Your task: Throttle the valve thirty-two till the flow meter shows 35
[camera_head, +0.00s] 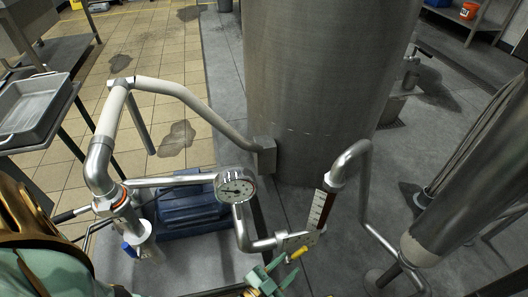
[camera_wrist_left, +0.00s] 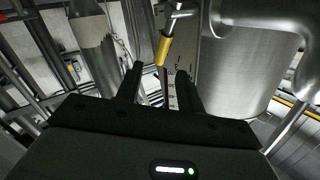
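A valve with a yellow-sleeved lever (camera_head: 298,253) sits on the steel pipe at lower centre. The lever also shows in the left wrist view (camera_wrist_left: 163,48). No valve number is readable. A flow meter with a white scale and dark red body (camera_head: 319,209) stands just above the valve; its reading is too small to tell. Part of a scale shows behind the fingers in the left wrist view (camera_wrist_left: 172,95). My left gripper (camera_head: 270,276) is just below and left of the lever. Its fingers (camera_wrist_left: 158,78) are apart and empty, with the lever ahead of their tips. My right gripper is not in view.
A round dial gauge (camera_head: 236,188) is on the pipe left of the valve. A blue-handled valve (camera_head: 128,250) is farther left. A large steel vessel (camera_head: 315,90) stands behind. A blue motor (camera_head: 190,208) sits low behind the pipes. Pipes crowd both sides.

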